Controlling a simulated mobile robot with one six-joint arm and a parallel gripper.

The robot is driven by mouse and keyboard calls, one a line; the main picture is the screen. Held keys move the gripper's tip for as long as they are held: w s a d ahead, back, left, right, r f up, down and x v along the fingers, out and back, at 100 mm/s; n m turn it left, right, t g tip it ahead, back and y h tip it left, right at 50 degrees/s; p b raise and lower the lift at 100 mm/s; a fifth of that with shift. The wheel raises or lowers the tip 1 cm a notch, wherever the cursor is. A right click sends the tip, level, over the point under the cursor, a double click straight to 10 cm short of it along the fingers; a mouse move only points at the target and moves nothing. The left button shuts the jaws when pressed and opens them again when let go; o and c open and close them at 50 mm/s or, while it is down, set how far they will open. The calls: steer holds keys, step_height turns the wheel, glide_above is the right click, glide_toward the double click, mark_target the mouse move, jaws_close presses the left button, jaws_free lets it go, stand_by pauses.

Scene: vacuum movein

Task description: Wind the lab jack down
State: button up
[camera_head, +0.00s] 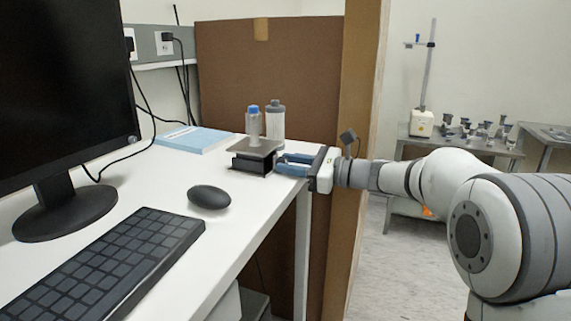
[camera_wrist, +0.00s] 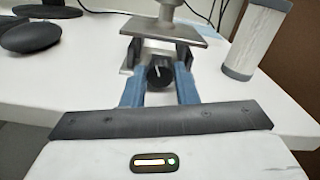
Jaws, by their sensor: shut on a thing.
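The lab jack (camera_head: 255,155) stands at the right end of the white desk. In the wrist view its square metal top plate (camera_wrist: 162,33) shows above a dark body. A round black knob (camera_wrist: 159,72) with a pale mark faces my gripper. My gripper (camera_wrist: 160,76) is shut on the knob, with one blue finger on each side of it. In the head view my gripper (camera_head: 284,163) reaches in from the right at the jack's side. A clear bottle with a blue cap (camera_head: 253,123) stands on the top plate.
A grey-capped bottle (camera_head: 275,126) stands behind the jack, and in the wrist view it is to the right (camera_wrist: 257,38). A blue book (camera_head: 195,139), mouse (camera_head: 209,197), keyboard (camera_head: 105,265) and monitor (camera_head: 60,90) occupy the desk. A brown partition (camera_head: 270,75) rises behind.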

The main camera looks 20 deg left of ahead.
steer(key=o, duration=0.7)
steer(key=shift+w+d, duration=0.1)
steer(key=shift+d, duration=0.15)
steer(key=shift+a, duration=0.1)
steer(key=d, duration=0.2)
steer(key=d+p, duration=0.1)
steer(key=d, duration=0.4)
steer(key=shift+s+d+p, duration=0.35)
steer(key=shift+s, duration=0.05)
steer(key=shift+o, duration=0.4)
